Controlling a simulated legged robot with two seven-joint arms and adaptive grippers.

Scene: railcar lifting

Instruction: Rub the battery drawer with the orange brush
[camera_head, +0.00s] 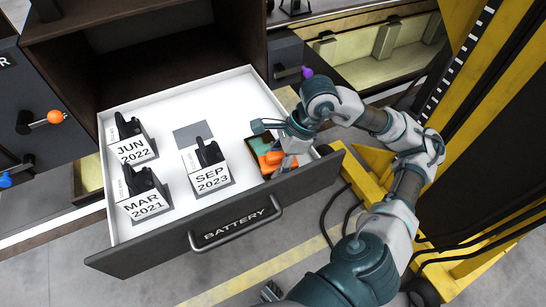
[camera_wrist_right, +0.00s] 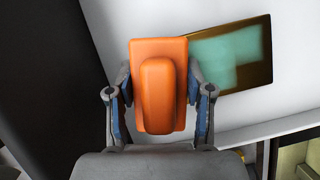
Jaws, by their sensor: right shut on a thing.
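The battery drawer (camera_head: 238,225) is pulled open, a white-lined box with a dark front, a bar handle and the label BATTERY. My right gripper (camera_head: 276,147) is over the drawer's right part, shut on the orange brush (camera_head: 271,161). In the right wrist view, the brush (camera_wrist_right: 158,90) sits between the two fingers, its orange back and raised grip towards the camera. Its underside is hidden, so I cannot tell whether it touches the drawer floor. A small grey-teal part at the bottom edge of the head view may be my left gripper (camera_head: 271,291); its jaws are unclear.
Black items on white blocks labelled JUN 2022 (camera_head: 134,151), MAR 2021 (camera_head: 145,206) and SEP 2023 (camera_head: 211,181) stand in the drawer. A brown-edged teal panel (camera_wrist_right: 232,55) lies beside the brush. A yellow frame (camera_head: 495,80) stands at the right, with cables below.

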